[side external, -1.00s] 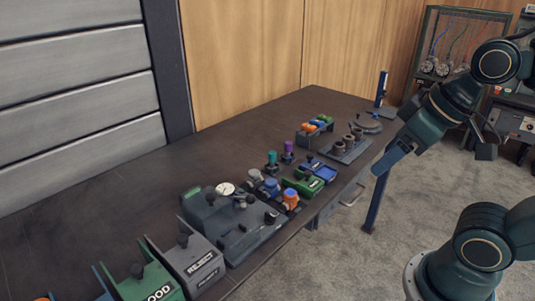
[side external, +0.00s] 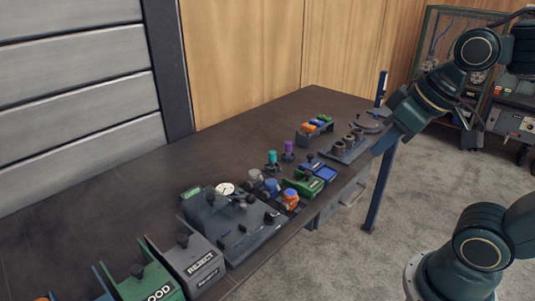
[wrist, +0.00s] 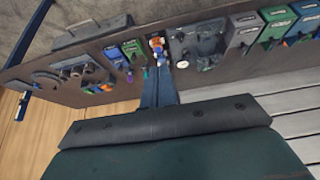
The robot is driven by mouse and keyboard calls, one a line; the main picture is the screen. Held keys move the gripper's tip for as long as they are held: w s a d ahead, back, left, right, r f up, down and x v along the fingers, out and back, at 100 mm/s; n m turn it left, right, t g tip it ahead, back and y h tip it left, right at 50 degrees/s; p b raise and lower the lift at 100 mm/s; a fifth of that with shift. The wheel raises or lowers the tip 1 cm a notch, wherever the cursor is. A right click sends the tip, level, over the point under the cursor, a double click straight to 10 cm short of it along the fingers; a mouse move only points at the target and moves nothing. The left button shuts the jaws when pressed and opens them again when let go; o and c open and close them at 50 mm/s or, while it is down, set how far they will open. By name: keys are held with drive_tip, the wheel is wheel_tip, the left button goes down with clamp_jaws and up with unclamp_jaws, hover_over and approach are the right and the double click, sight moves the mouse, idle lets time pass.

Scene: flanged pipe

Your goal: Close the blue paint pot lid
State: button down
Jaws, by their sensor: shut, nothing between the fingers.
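A small pot with a blue top (side external: 271,187) stands in a short row on the bench, between a grey-topped one and an orange one. I cannot tell for sure that it is the blue paint pot, or how its lid sits. The row shows small in the wrist view, and the orange-and-blue pot (wrist: 157,45) is there just beyond my fingers.
A green box (side external: 303,186) and a blue box (side external: 320,171) stand right of the pots. Teal (side external: 272,157) and purple (side external: 289,148) cylinders stand behind. A grey fixture (side external: 235,230) and the REJECT bin (side external: 195,263) are at the left. The bench's back is clear.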

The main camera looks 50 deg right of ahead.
drive_tip(key=w+d+r, duration=0.1)
drive_tip(key=w+d, duration=0.2)
drive_tip(key=w, duration=0.6)
drive_tip(key=m+g+h, duration=0.1)
drive_tip(key=m+g, duration=0.1)
drive_tip(key=m, duration=0.1)
hover_over(313, 161)
drive_tip(key=w, duration=0.3)
wheel_tip(313, 161, down, 15)
drive_tip(key=shift+a+r, duration=0.15)
drive_tip(key=shift+a, duration=0.2)
drive_tip(key=shift+x, duration=4.85)
drive_tip(key=shift+s+a, duration=0.25)
drive_tip(key=shift+s, duration=0.65)
drive_tip(key=shift+s+a, duration=0.25)
drive_tip(key=shift+s, duration=0.65)
